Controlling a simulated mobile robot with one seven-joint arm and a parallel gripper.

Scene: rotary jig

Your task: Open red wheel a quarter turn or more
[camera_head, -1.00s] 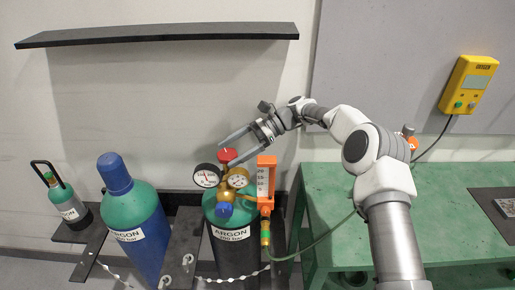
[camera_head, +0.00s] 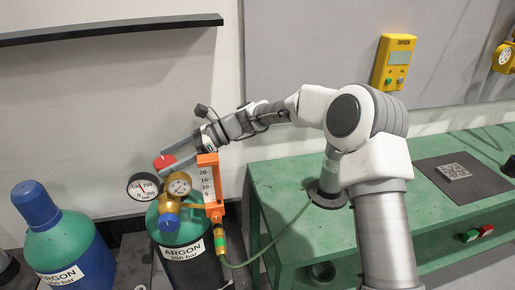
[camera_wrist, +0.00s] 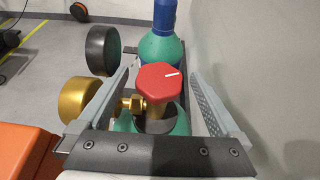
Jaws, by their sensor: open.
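The red wheel (camera_head: 165,162) sits on top of the brass valve of the green-topped argon cylinder (camera_head: 182,228). In the wrist view the red wheel (camera_wrist: 159,86) is a faceted knob with a white line pointing up and to the right. My gripper (camera_head: 178,154) is open, with its fingers on either side of the wheel. In the wrist view both fingers of my gripper (camera_wrist: 160,95) stand apart from the wheel, with a gap on each side. In the head view the near finger partly covers the wheel.
Two round gauges, one black-rimmed (camera_head: 144,187) and one brass (camera_head: 179,184), stand close below the wheel. An orange flowmeter (camera_head: 208,185) is just right of it. A blue-capped cylinder (camera_head: 60,235) stands left. A green bench (camera_head: 275,190) is at right.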

